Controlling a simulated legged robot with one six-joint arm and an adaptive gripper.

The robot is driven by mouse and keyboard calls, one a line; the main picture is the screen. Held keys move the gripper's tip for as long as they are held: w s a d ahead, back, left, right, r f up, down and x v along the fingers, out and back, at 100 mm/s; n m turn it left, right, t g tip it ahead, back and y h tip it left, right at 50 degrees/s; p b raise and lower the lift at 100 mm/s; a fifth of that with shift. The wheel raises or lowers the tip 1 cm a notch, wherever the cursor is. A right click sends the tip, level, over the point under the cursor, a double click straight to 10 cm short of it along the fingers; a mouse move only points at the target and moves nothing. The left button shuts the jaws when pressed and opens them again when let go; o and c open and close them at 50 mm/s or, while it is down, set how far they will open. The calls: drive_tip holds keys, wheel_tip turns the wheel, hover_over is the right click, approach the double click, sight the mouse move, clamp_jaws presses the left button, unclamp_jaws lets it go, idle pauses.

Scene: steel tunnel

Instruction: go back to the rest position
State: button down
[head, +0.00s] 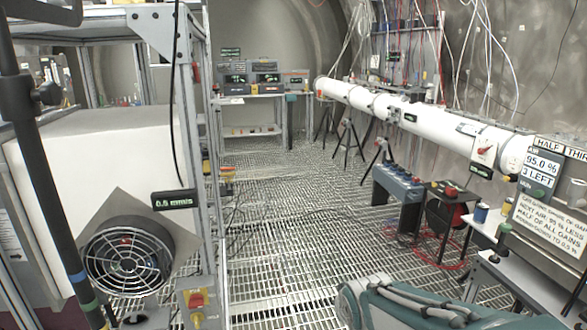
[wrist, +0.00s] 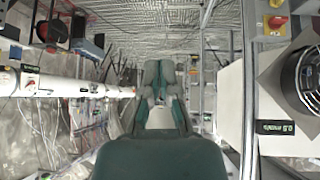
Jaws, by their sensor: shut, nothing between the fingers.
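My gripper (wrist: 159,72) shows in the middle of the wrist view, its two grey fingers side by side and shut with nothing between them. Its dark green body fills the bottom centre of that view. The gripper points out over the steel grating floor (wrist: 150,28) and touches nothing that I can see. In the head view, a teal and grey part of my arm lies low along the bottom right edge; I cannot make out the fingers there.
A long white tube (head: 430,118) on stands runs along the right. A sign panel (head: 548,215) and small bench stand near right. A white box with a round fan (head: 126,257) and a metal frame stand at left. An instrument table (head: 252,98) stands behind.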

drive_tip(key=s+d+r+m+g, duration=0.1)
drive_tip(key=s+d+r, duration=0.1)
drive_tip(key=s, duration=0.8)
drive_tip(key=s+d+r+m+g, duration=0.1)
drive_tip(key=s+d+r, duration=0.2)
drive_tip(key=s, duration=0.6)
drive_tip(key=shift+s+d+r+h, duration=0.15)
drive_tip(key=shift+s+h, duration=0.15)
drive_tip(key=shift+s, duration=0.05)
